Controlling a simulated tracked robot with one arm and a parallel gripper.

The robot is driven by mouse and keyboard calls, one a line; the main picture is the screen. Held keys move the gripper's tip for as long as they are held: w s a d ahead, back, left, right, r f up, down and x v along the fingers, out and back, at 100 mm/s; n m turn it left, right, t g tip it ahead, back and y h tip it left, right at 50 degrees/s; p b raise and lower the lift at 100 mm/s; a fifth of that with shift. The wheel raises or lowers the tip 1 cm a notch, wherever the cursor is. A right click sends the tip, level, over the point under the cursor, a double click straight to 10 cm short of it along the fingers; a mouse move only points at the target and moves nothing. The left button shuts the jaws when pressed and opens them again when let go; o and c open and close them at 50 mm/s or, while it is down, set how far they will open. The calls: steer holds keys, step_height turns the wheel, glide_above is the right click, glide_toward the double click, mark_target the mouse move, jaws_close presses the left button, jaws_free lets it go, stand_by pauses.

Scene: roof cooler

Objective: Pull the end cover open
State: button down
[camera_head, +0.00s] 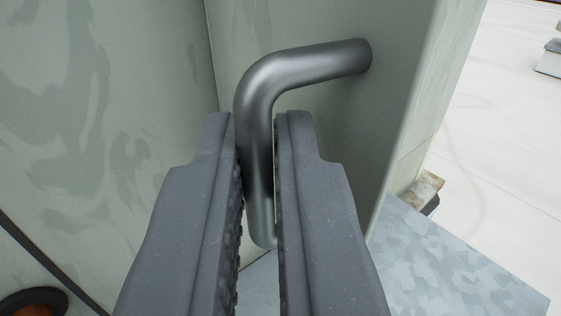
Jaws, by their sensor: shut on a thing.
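The end cover (385,110) is a pale grey-green panel in the middle and right of the view. A bent metal bar handle (305,68) stands out from it, with its upper end fixed to the panel. My gripper (257,135) is shut on the upright part of the handle, with one dark ridged finger on each side. The fingers hide part of the handle's lower portion. The handle's lower fixing to the cover is hidden. I cannot tell whether the cover is ajar.
Another pale green panel (110,110) fills the left side, meeting the cover at a corner. A mottled galvanised metal surface (450,265) lies below right, with a small worn block (422,188) beside the cover. A dark round object with an orange centre (35,303) is at lower left. Pale roof floor (500,130) is open at right.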

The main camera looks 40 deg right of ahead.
steer(key=shift+w+a+f, duration=0.1)
steer(key=c, duration=1.5)
jaws_free()
steer(key=shift+w+f, duration=0.1)
steer(key=shift+w, duration=0.05)
steer(key=shift+c, duration=0.2)
steer(key=shift+a, duration=0.1)
steer(key=b+v, duration=0.3)
steer(key=v, duration=1.1)
